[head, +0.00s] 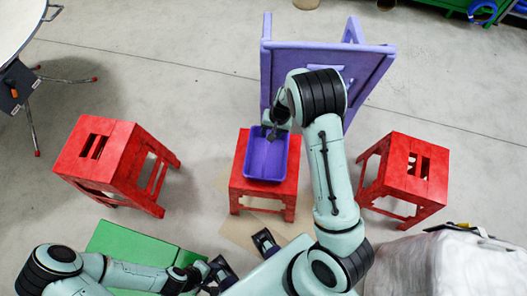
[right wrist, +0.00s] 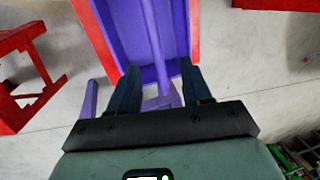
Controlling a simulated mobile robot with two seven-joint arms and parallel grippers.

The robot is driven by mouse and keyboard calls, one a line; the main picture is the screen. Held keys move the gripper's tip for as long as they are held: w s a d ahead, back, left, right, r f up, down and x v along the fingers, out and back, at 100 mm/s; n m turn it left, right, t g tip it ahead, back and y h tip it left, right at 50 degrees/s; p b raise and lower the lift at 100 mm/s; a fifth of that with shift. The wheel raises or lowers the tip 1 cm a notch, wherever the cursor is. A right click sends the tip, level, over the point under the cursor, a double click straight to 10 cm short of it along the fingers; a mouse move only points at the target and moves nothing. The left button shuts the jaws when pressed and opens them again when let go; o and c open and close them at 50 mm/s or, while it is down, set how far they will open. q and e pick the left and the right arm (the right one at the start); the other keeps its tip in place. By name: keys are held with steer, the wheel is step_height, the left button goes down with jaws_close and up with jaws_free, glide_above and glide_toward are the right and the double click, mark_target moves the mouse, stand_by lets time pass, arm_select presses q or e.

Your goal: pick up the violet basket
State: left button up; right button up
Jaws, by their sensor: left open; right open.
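The violet basket (head: 265,160) sits on the middle red stool (head: 237,185) in the head view. In the right wrist view the basket (right wrist: 115,25) fills the top middle. A lighter violet bar (right wrist: 153,35), apparently its handle, runs down between the fingers. My right gripper (right wrist: 160,82) is open, its fingers spread on either side of this bar. In the head view it is at the basket's far end, partly hidden by my arm; contact is unclear. My left gripper (head: 244,252) is open and empty near the bottom, apart from the basket.
A violet chair-like piece (head: 375,62) stands just behind the basket. Red stools stand at left (head: 95,150) and right (head: 415,165). A green box (head: 130,243) is at lower left, a wrapped grey load (head: 450,265) at lower right. Bare floor lies between the stools.

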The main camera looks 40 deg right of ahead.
mark_target(267, 145)
steer(key=f, duration=0.5)
steer(key=shift+w+a+b, duration=0.15)
steer(key=shift+a+b, duration=0.1)
steer(key=shift+b, duration=0.05)
steer(key=shift+a+f, duration=0.15)
steer(key=shift+f, duration=0.4)
steer(key=f, duration=0.2)
steer(key=a+f, duration=0.1)
steer(key=f, duration=0.1)
steer(key=shift+f+b, duration=0.2)
steer(key=shift+b, duration=0.1)
steer(key=shift+f, duration=0.4)
steer(key=shift+w, duration=0.1)
jaws_close()
